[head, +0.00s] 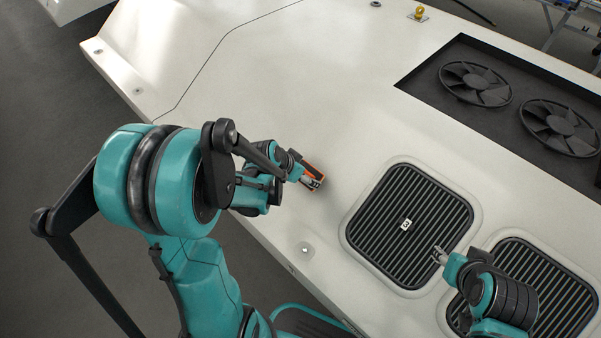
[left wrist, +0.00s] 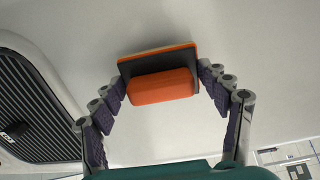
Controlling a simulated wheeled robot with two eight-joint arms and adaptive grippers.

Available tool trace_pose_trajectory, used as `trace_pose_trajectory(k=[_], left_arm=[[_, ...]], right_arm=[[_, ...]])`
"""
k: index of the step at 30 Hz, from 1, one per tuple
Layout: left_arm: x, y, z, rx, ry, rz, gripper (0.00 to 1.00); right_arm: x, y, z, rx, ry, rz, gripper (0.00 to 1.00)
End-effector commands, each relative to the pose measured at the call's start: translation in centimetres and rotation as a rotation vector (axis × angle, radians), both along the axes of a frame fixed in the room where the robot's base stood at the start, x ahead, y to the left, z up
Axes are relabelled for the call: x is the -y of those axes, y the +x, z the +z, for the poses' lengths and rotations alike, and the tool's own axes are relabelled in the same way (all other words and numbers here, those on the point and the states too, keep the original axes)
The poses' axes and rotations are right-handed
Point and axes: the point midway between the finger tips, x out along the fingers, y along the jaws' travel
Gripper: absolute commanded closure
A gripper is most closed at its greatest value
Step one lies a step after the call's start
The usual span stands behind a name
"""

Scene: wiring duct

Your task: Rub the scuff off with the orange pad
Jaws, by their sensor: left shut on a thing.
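The orange pad (head: 314,174) is an orange block with a dark plate and a thin orange and pale layer. In the left wrist view the pad (left wrist: 162,87) sits between the fingertips of my left gripper (left wrist: 160,75), which is shut on it. In the head view my left gripper (head: 302,177) holds it over the white panel (head: 290,90), left of the square vent; I cannot tell whether it touches the panel. No scuff can be made out; it may be hidden by the pad or arm. My right gripper (head: 439,255) is at the square vent's right edge, too small to read.
A black slatted vent (head: 411,225) is set in the panel, with a second vent (head: 535,285) to its right. Two fans (head: 476,84) lie in a dark recess at upper right. A small yellow fitting (head: 419,13) stands at the top. The panel's upper middle is clear.

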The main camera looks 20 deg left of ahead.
Motion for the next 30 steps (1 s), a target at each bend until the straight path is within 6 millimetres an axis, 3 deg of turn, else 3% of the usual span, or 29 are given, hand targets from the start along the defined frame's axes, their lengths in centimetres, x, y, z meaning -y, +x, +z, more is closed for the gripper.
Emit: trace_pose_trajectory(k=[30], left_arm=[[0.14,0.42,-0.69,0.0,0.001,-0.001,0.54]], right_arm=[[0.01,0.0,-0.69,0.0,0.0,0.0,0.57]])
